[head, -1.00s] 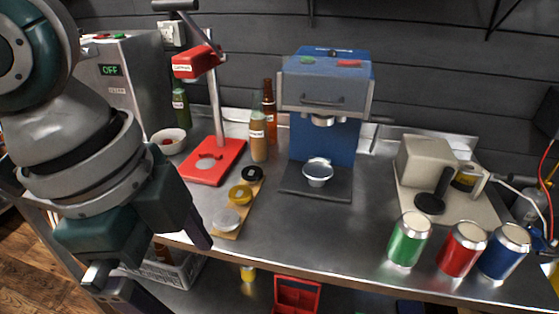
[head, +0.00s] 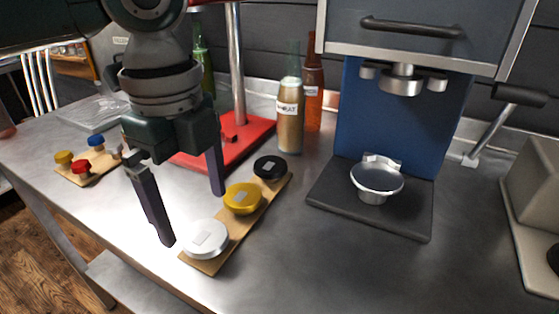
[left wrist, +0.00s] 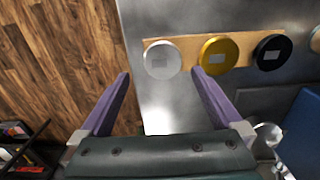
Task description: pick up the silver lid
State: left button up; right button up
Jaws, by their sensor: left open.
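The silver lid (head: 206,239) lies at the near end of a narrow wooden board (head: 203,265) on the metal counter. It also shows in the left wrist view (left wrist: 162,60), at the board's left end. A gold lid (head: 243,198) and a black lid (head: 270,168) lie beyond it in a row. My left gripper (head: 194,218) is open and empty, its two dark fingers pointing down above the counter, just left of the silver and gold lids. In the left wrist view its fingers (left wrist: 160,78) spread apart with the silver lid ahead between them. My right gripper is not in view.
A red press stand (head: 240,148) and bottles (head: 290,115) stand behind the board. A blue machine (head: 350,120) with a metal cup (head: 376,180) stands to the right. A board with coloured knobs (head: 88,165) lies left.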

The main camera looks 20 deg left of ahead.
aim_at(204, 235)
pick_arm(q)
jog(key=f, duration=0.4)
jog(key=shift+w+f, duration=0.2)
jog(key=shift+f, duration=0.1)
jog(key=shift+c, duration=0.2)
jog(key=c, duration=1.1)
